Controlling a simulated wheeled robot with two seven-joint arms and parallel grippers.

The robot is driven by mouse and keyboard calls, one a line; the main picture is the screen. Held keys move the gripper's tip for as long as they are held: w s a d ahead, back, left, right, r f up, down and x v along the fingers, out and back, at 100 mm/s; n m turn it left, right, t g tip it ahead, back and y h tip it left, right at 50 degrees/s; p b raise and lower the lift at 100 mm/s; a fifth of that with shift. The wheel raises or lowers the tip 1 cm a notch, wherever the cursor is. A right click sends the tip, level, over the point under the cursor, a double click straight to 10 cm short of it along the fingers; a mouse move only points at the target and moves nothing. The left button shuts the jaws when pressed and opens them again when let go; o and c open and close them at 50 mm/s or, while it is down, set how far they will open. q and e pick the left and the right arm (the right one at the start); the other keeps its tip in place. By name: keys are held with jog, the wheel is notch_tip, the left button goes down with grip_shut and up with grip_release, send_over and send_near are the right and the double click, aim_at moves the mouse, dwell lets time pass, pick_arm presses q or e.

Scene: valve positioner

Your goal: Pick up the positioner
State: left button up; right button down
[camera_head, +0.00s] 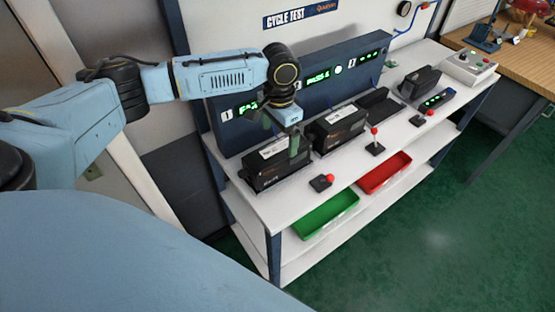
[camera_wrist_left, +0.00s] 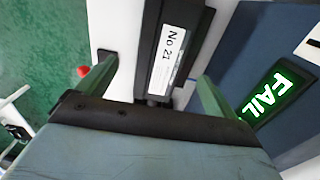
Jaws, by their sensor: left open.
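A black positioner (camera_head: 268,172) with a white label sits at the left station of the white bench. In the left wrist view the positioner (camera_wrist_left: 185,35) has a label reading "No 21". My left gripper (camera_head: 293,140) is above it, pointing down. In the wrist view the open left gripper (camera_wrist_left: 158,88) has one finger on each side of the positioner, with gaps on both sides. I cannot tell whether the fingertips reach below its top. A second black positioner (camera_head: 338,128) stands to the right. My right gripper is not in view.
A blue display panel (camera_head: 320,92) stands behind; the left display (camera_wrist_left: 272,93) reads FAIL. Red-knobbed levers (camera_head: 322,182) line the bench front. A green bin (camera_head: 322,215) and a red bin (camera_head: 385,174) sit on the lower shelf. Another black device (camera_head: 420,82) is farther right.

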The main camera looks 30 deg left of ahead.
aim_at(278, 149)
pick_arm(q)
jog(key=shift+s+a+f, duration=0.1)
jog(key=shift+f, duration=1.65)
jog(key=shift+s+a+f, duration=0.1)
jog(key=shift+f, duration=1.65)
jog(key=c, duration=1.8)
jog(key=shift+w+r, duration=0.2)
jog(key=shift+r, duration=0.1)
jog(key=shift+c, duration=0.6)
notch_tip(278, 149, up, 10)
jog(key=shift+f, duration=0.2)
jog(key=shift+s+d, duration=0.1)
jog(key=shift+d, duration=0.3)
jog(key=s+d+n+b, duration=0.4)
jog(key=s+d+b, duration=0.1)
jog(key=d, duration=0.3)
jog(key=shift+d+r+b, duration=0.15)
jog(key=shift+r+b, duration=0.25)
jog(key=shift+b, duration=0.1)
jog(key=shift+s, duration=0.1)
